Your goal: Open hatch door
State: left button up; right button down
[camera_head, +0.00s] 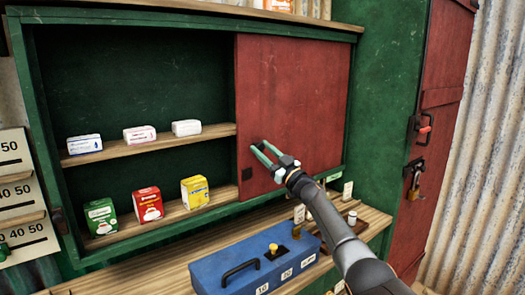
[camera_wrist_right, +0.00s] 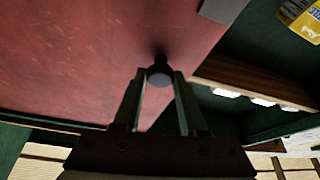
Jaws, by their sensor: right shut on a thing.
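The hatch door (camera_head: 300,95) is a red sliding panel covering the right part of a green cabinet (camera_head: 200,22). The cabinet's left part is uncovered and shows its shelves. My right gripper (camera_head: 260,148) reaches in from the lower right to the door's lower left area. In the right wrist view the red door (camera_wrist_right: 80,55) fills the upper left. A dark round knob (camera_wrist_right: 159,71) on it sits between the fingertips, and the gripper is shut on it. In the head view the knob is hidden by the fingers. My left gripper is not in view.
Small white and pink boxes (camera_head: 140,134) stand on the middle shelf (camera_head: 110,150). Green, red and yellow boxes (camera_head: 194,192) stand on the bottom shelf. A blue case (camera_head: 225,283) lies on the wooden counter below. A padlocked red door (camera_head: 440,110) is at right.

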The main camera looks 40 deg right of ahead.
jog(key=shift+d, duration=0.15)
jog(key=shift+c, duration=2.3)
grip_release()
jog(key=shift+s, duration=0.1)
jog(key=shift+s+d+f, duration=0.1)
jog(key=shift+s+f, duration=0.2)
jog(key=shift+s, duration=0.25)
jog(key=v, duration=1.1)
